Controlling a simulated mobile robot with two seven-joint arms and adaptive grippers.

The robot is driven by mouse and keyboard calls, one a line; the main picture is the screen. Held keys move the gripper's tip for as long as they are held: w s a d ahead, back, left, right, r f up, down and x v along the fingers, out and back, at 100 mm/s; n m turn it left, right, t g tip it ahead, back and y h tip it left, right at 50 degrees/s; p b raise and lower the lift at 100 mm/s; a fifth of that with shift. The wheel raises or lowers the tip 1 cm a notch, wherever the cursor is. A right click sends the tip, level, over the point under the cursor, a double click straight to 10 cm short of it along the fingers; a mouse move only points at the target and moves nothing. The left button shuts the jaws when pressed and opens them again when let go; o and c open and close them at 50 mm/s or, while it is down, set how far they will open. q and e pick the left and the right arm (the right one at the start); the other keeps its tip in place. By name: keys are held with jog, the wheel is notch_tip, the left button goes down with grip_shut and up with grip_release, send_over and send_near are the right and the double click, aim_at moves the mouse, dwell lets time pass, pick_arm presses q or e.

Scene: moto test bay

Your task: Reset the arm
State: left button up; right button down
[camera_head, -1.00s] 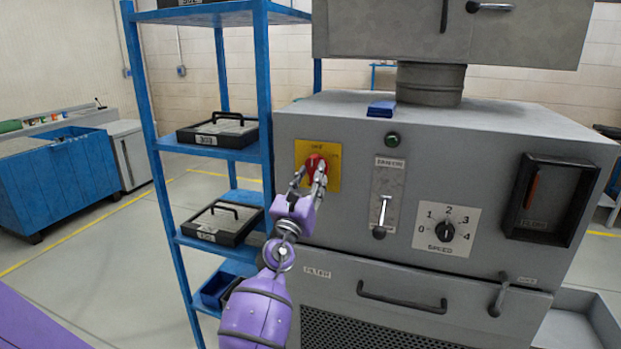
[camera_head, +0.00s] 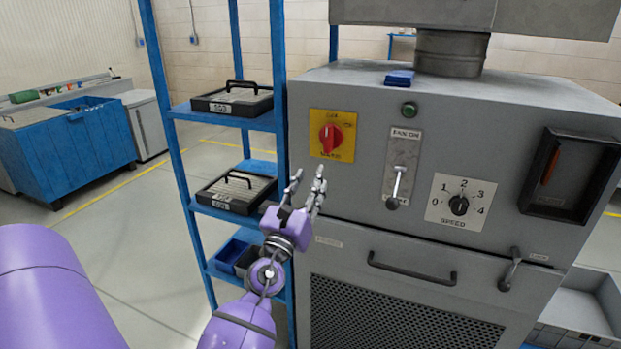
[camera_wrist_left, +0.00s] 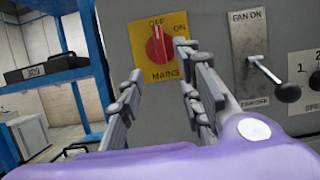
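My left gripper (camera_head: 309,187) is open and empty in front of the grey machine (camera_head: 470,120), below and left of the red mains knob (camera_head: 331,138). The knob sits on a yellow plate and the gripper is clear of it. In the left wrist view the two fingers (camera_wrist_left: 157,75) stand apart, with the red knob (camera_wrist_left: 158,46) beyond them, its grip close to upright, by the OFF label. My right gripper is not in view.
The machine also carries a fan lever (camera_head: 397,185), a speed dial (camera_head: 459,205), a green button (camera_head: 409,108) and a drawer handle (camera_head: 412,270). A blue shelf (camera_head: 228,121) with black trays stands close on the left. A blue cart (camera_head: 62,160) is farther back.

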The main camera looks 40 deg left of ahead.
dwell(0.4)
pick_arm(q)
jog(key=s+d+f+n+g+h, duration=0.1)
jog(key=s+d+f+n+g, duration=0.2)
jog(key=f+n, duration=0.6)
jog(key=s+d+f+n+g+h, duration=0.1)
jog(key=s+d+f+n+g, duration=0.15)
jog(key=s+f+n, duration=0.45)
jog(key=s+d+f+n+g, duration=0.2)
jog(key=d+f+n, duration=0.2)
jog(key=f+n, duration=0.75)
jog(key=s+d+f+n+g+h, duration=0.1)
jog(key=s+d+f+g, duration=0.1)
jog(key=s+f, duration=0.3)
jog(key=s+d+f+n+g+h, duration=0.1)
jog(key=s+d+f, duration=0.4)
jog(key=s, duration=0.6)
jog(key=s+d+f+n+g+h+p, duration=0.1)
jog(key=s+d+f+n+g, duration=0.1)
jog(key=s+f, duration=0.4)
jog(key=s+d+n, duration=0.1)
jog(key=s+d, duration=0.1)
jog(key=shift+s+f+g+h, duration=0.15)
jog(key=shift+s+g+h, duration=0.15)
jog(key=shift+g+h, duration=0.1)
jog(key=shift+d, duration=0.1)
jog(key=shift+c, duration=0.4)
